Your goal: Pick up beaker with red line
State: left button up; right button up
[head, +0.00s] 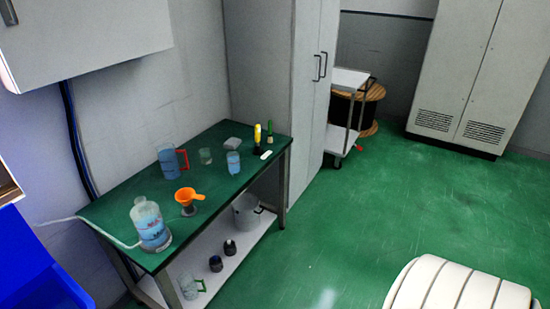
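A clear jug with a red handle (168,163) stands on the green tabletop (215,190). To its right are a small clear beaker (205,156) and a beaker with bluish contents or markings (233,162). All three look upright and apart. A red line on any of them is too small to make out. Neither of my grippers is in view.
On the table are an orange funnel-like cup (188,194), a large bottle with a tube (149,224), and yellow and green tools (257,134). Green floor (340,220) right of the table is open.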

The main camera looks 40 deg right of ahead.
aim_at(233, 160)
jog(key=z, duration=1.1)
jog(key=u, duration=2)
jog(key=z, duration=2)
jog(key=i+l+u, duration=0.2)
jog(key=i+l, duration=0.2)
jog(key=l, duration=0.25)
jog(key=i+l+u, duration=0.15)
jog(key=l, duration=0.2)
jog(key=i+l+u, duration=0.1)
jog(key=i+l, duration=0.15)
jog(key=i+l+u, duration=0.1)
jog(key=l, duration=0.35)
jog(key=i+l+u, duration=0.1)
jog(key=l, duration=0.3)
jog(key=i, duration=0.1)
